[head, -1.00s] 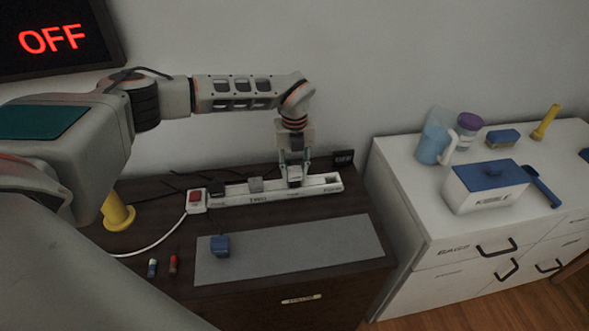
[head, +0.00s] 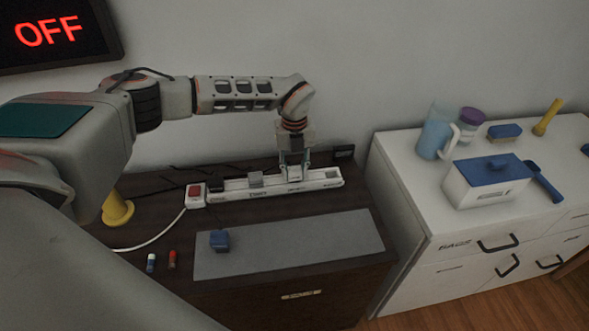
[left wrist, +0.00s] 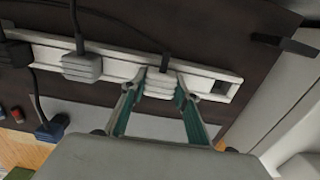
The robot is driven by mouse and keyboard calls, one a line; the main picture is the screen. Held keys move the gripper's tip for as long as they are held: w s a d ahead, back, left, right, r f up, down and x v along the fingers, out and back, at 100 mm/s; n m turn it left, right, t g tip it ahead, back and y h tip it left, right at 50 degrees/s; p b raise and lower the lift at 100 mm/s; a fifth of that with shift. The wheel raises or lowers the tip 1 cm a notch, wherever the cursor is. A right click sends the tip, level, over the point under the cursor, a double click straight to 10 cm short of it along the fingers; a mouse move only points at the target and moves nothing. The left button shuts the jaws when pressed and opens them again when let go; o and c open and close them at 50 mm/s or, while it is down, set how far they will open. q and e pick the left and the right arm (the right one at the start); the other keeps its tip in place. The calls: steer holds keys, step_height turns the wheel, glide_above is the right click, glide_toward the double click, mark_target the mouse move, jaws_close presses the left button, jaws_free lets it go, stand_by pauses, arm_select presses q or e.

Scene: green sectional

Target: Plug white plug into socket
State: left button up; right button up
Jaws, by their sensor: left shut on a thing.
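My left gripper (head: 293,173) is over the right half of the white power strip (head: 325,181). In the left wrist view its green-lined fingers (left wrist: 160,84) are shut on the white plug (left wrist: 160,80), one on each side. The plug is at the strip's top face, with a dark cable running up from it. Whether it is fully seated in the socket I cannot tell. A grey plug (head: 255,180) and a black plug (head: 218,186) sit in the strip to the left. An empty socket (left wrist: 222,88) shows to the right. My right gripper is not in view.
A red switch (head: 195,191) is at the strip's left end. A blue plug (head: 220,240) lies on the grey mat (head: 300,245). A wall screen (head: 48,32) reads OFF. A yellow object (head: 117,210) stands left. A white cabinet (head: 400,190) is right.

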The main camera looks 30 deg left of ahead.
mark_target(294, 170)
arm_select(q)
steer(key=shift+f, duration=0.2)
steer(key=o, duration=1.2)
step_height(294, 170, up, 12)
steer(key=shift+r, duration=0.1)
